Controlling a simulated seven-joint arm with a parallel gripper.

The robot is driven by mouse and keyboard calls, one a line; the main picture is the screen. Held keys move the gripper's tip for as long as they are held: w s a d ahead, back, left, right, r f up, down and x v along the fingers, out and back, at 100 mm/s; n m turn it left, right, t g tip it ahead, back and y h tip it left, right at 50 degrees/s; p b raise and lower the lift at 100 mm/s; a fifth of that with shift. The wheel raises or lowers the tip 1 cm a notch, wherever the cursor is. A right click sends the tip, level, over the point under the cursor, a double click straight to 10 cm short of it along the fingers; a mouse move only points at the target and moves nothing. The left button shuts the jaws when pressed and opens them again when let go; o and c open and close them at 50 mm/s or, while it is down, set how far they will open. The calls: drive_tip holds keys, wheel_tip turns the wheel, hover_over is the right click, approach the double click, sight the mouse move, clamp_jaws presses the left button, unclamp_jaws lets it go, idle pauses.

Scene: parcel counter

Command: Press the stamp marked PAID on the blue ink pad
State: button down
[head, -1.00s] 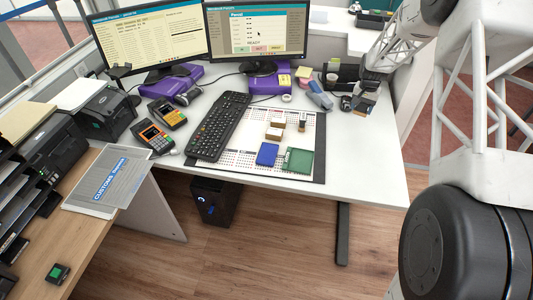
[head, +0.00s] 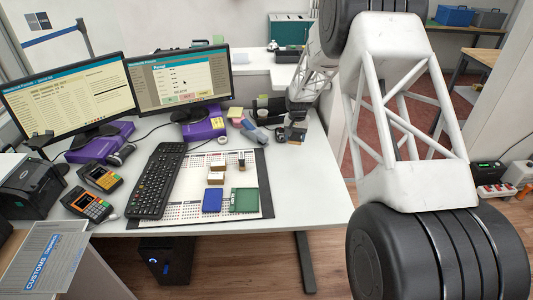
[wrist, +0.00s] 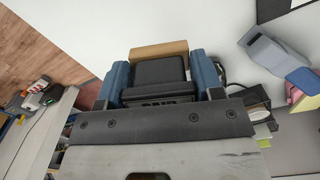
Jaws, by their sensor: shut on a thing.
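The blue ink pad (head: 212,200) lies on the front part of the desk mat, left of a green pad (head: 244,200). My gripper (head: 294,130) is over the right side of the desk, to the right of and farther back than the blue pad. In the wrist view my gripper (wrist: 160,72) has its blue fingers shut on both sides of a black stamp (wrist: 158,70). Pale lettering on the stamp is partly hidden by the gripper body; it seems to read PAID. A brown edge shows beyond the stamp.
Small wooden-looking blocks (head: 216,177) and a dark upright stamp (head: 242,158) stand on the mat (head: 190,205) behind the pads. A keyboard (head: 158,180) lies to the left. A grey-blue device (wrist: 270,52) and sticky notes (wrist: 304,90) are near my gripper. The desk's front right is clear.

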drive_tip(key=shift+s+d+n, duration=0.15)
drive_tip(key=shift+d+n, duration=0.15)
drive_tip(key=shift+d, duration=0.9)
drive_tip(key=shift+s+n, duration=0.15)
drive_tip(key=shift+n, duration=0.15)
drive_tip(key=s+a+n, duration=0.5)
drive_tip(key=a+n, duration=0.1)
drive_tip(key=a, duration=0.5)
drive_tip(key=s+a+n, duration=0.5)
drive_tip(key=a+n, duration=0.1)
drive_tip(key=a, duration=0.4)
drive_tip(key=n, duration=1)
approach(214, 199)
drive_tip(key=shift+w+d, duration=0.45)
drive_tip(key=shift+w, duration=0.1)
drive_tip(key=shift+s+a, duration=0.45)
drive_tip(key=shift+s, duration=0.05)
drive_tip(key=shift+f, duration=0.15)
drive_tip(key=shift+f, duration=2.65)
drive_tip(key=shift+f, duration=0.25)
